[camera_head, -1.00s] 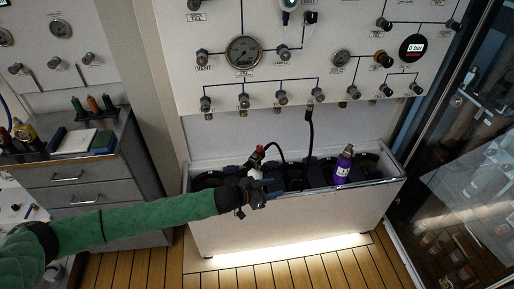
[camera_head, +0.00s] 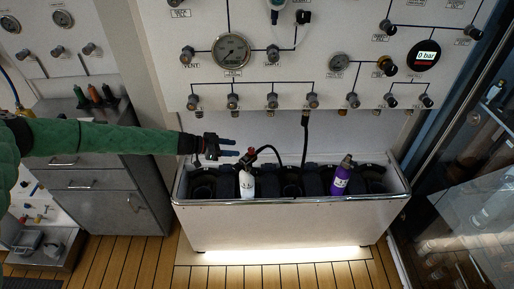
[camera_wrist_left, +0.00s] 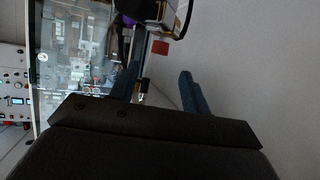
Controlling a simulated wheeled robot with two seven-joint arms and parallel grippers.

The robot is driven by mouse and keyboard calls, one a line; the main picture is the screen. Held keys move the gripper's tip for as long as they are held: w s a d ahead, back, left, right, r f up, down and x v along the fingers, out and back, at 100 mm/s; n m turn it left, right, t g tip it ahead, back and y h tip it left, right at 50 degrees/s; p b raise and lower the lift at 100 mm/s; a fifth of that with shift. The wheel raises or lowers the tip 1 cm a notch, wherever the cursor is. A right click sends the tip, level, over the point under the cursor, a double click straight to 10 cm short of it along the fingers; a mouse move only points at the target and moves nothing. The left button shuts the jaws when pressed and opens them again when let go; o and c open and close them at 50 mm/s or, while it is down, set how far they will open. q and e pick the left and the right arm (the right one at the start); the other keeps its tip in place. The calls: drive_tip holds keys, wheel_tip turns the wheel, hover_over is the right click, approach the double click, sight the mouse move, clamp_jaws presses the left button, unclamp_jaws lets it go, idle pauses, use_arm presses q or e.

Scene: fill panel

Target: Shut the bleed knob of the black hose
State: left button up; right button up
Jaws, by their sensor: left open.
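The black hose (camera_head: 304,142) hangs from the panel's lower row and drops into the tub. A looped black length (camera_head: 270,149) leads to the red-and-black fitting (camera_head: 251,154) on the white cylinder (camera_head: 247,184). A knob (camera_head: 312,101) sits at the hose's upper end. I cannot tell which knob is the bleed knob, or whether it is shut. My left gripper (camera_head: 230,148) is open and empty, left of the white cylinder's fitting and above the tub. Its blue fingers also show apart in the left wrist view (camera_wrist_left: 160,74). My right gripper is not in view.
A purple cylinder (camera_head: 341,179) stands at the right in the white tub (camera_head: 285,225). The panel (camera_head: 270,70) above carries several knobs and gauges. A grey drawer cabinet (camera_head: 142,205) stands left, and a glass door (camera_head: 455,180) is at the right.

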sight(249, 150)
use_arm(q)
drive_tip(key=p+x, duration=0.2)
drive_tip(key=x, duration=0.4)
drive_tip(key=shift+w+d+f, duration=0.2)
drive_tip(key=shift+d+f, duration=0.15)
drive_tip(key=shift+d, duration=0.25)
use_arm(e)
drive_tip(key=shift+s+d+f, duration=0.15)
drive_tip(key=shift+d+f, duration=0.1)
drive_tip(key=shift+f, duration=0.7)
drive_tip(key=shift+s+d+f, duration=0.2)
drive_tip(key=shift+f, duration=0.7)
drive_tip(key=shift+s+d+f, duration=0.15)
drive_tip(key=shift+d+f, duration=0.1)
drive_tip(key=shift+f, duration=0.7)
use_arm(q)
drive_tip(key=c, duration=1)
